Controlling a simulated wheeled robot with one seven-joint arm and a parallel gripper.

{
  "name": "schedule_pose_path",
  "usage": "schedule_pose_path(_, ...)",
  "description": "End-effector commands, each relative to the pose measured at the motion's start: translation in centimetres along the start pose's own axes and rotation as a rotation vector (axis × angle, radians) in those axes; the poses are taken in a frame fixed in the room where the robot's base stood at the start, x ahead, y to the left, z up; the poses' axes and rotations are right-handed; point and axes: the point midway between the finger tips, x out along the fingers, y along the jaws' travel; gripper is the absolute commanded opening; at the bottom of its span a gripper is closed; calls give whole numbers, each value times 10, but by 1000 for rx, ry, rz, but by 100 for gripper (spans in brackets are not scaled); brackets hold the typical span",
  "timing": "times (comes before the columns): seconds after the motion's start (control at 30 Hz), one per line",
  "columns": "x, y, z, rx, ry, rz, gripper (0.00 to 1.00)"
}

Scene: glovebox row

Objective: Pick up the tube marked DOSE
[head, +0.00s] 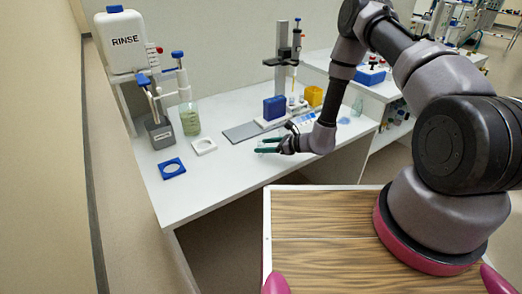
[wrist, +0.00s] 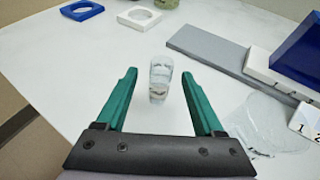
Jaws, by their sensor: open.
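No DOSE marking is readable in either view, so I cannot tell which thing is the DOSE tube. My gripper (head: 262,145) is open over the white bench, its green fingers pointing left. In the wrist view, my gripper (wrist: 159,74) has a small clear glass vessel (wrist: 159,80) between and just beyond its fingertips, apart from both. The vessel bears no legible label. In the head view, small pale items (head: 292,101) stand by the blue block, too small to identify.
A grey plate (wrist: 215,50), a blue block (head: 274,107) and a stand (head: 283,65) are behind my gripper. A clear flask-like vessel (wrist: 262,125) is close to the right finger. White (head: 203,146) and blue (head: 172,168) holders and a green-tinted bottle (head: 190,122) are left. The bench front is clear.

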Motion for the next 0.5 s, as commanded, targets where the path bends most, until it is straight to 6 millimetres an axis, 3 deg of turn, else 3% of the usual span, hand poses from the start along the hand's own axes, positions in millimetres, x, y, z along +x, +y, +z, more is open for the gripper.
schedule_pose_path(0.3,44,-1,3,-3,-1,2,70)
schedule_pose_path(0.5,48,-1,3,0,0,1,70)
